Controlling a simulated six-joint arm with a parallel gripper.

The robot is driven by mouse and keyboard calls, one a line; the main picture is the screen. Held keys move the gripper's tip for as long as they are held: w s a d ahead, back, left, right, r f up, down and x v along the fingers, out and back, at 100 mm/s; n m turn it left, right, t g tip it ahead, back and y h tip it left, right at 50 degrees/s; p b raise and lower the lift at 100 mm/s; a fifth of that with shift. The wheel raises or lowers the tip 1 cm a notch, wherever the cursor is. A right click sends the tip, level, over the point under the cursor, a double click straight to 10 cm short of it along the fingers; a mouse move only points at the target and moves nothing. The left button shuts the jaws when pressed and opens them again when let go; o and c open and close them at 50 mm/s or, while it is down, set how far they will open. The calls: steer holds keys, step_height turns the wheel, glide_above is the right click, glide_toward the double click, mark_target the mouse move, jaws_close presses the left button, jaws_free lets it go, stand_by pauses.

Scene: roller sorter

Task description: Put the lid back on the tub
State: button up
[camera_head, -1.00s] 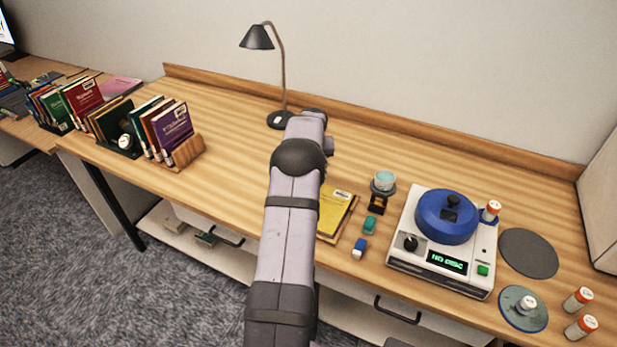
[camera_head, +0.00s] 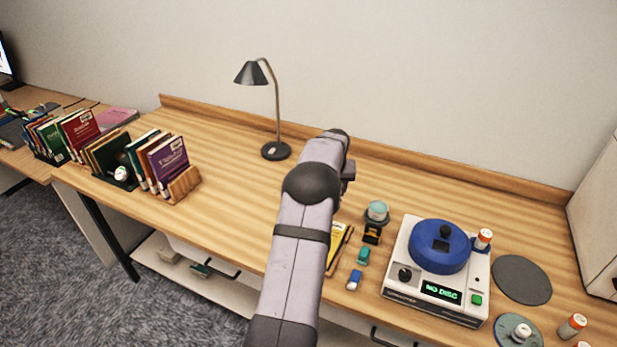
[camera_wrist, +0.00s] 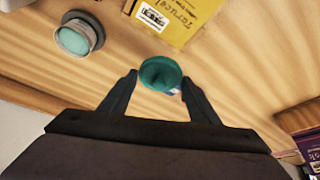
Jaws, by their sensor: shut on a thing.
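My gripper (camera_wrist: 160,78) is shut on a round teal piece that looks like the lid (camera_wrist: 158,70), held between its fingertips above the wooden desk. A bit of blue and white shows just under the lid's edge. The likely tub (camera_wrist: 76,40), round with a grey rim and a teal top face, stands to the upper left of the lid in the wrist view, apart from it. In the head view this tub (camera_head: 377,212) is right of my arm, behind a small black and orange item. My gripper and the lid are hidden behind my arm there.
A yellow book (camera_wrist: 178,18) lies beside the tub. Small teal (camera_head: 363,257) and blue-white (camera_head: 354,280) pieces lie in front. A blue-topped disc machine (camera_head: 436,290) stands right, a lamp (camera_head: 276,151) behind, and a book rack (camera_head: 184,184) left. The desk's back middle is mostly clear.

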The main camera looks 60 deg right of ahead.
steer(key=s+d+r+m+g+p, duration=0.1)
steer(key=s+d+m+p, duration=0.1)
steer(key=s, duration=0.5)
steer(key=s+d+r+m+g+p, duration=0.1)
steer(key=s+d+r+m+p, duration=0.1)
steer(key=s+d+m, duration=0.2)
steer(key=shift+s+d+m+g+h, duration=0.35)
steer(key=shift+s+m, duration=0.35)
steer(key=shift+s, duration=1.15)
steer(key=shift+f, duration=0.25)
steer(key=shift+f+b, duration=2)
steer(key=shift+f, duration=1)
steer(key=shift+f+b, duration=0.2)
steer(key=shift+b, duration=0.15)
steer(key=o, duration=1.1)
